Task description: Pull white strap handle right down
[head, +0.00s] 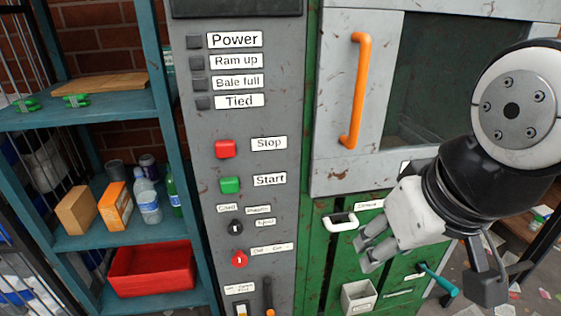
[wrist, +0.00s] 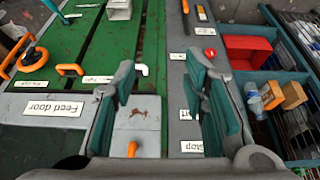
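The white strap handle (head: 340,221) is a small pale loop on the green panel, just right of the grey control column. A white label (head: 369,204) is beside it, its text partly unreadable. In the wrist view the white handle (wrist: 144,70) shows just right of the left finger, partly hidden by it. My gripper (head: 369,246) is right of and slightly below the handle in the head view, apart from it in the picture. In the wrist view my gripper (wrist: 163,75) has its two fingers spread wide with nothing held between them.
The grey control column (head: 277,222) carries a red stop button (head: 225,149) and a green start button (head: 230,185). An orange door handle (head: 355,90) stands above. A white box (head: 359,297) and teal lever (head: 440,281) are below. Shelves with a red bin (head: 152,268) stand left.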

